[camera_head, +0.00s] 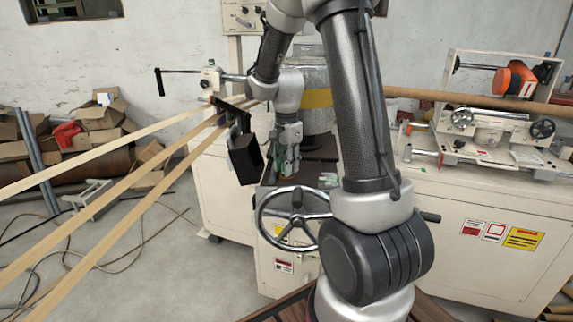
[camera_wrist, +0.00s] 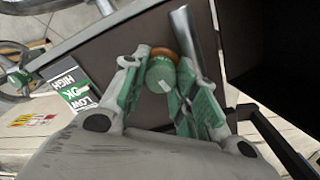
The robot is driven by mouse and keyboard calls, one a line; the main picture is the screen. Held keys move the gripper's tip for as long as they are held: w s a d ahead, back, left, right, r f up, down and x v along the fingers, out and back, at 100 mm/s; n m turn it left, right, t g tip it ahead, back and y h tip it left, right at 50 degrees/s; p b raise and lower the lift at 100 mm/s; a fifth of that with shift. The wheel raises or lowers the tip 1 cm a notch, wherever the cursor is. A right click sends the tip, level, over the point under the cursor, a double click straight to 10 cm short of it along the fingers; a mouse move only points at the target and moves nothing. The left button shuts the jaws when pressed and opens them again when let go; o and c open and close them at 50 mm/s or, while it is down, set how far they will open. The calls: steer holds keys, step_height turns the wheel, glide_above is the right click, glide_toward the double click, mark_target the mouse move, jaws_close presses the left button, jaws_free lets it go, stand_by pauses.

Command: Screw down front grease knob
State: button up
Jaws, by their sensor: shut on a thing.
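The front grease knob (camera_wrist: 160,74) is a green round cap with a white mark and an orange-brown rim, seen between my fingers in the wrist view. My gripper (camera_wrist: 160,66) is shut on it, one finger on each side. In the head view my gripper (camera_head: 287,164) points down at the machine's dark top, in front of the silver cylinder. The knob itself is too small and covered by the fingers to make out there.
A metal bar (camera_wrist: 192,42) stands close beside the right finger. A HIGH/OK/LOW label (camera_wrist: 76,88) lies left of the gripper. A handwheel (camera_head: 293,218) is in front of the machine. A black box (camera_head: 246,158) and long pale strips (camera_head: 120,190) are to the left.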

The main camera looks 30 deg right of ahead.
stand_by(0.4)
steer(key=o, duration=1)
step_height(320, 180, up, 12)
stand_by(0.3)
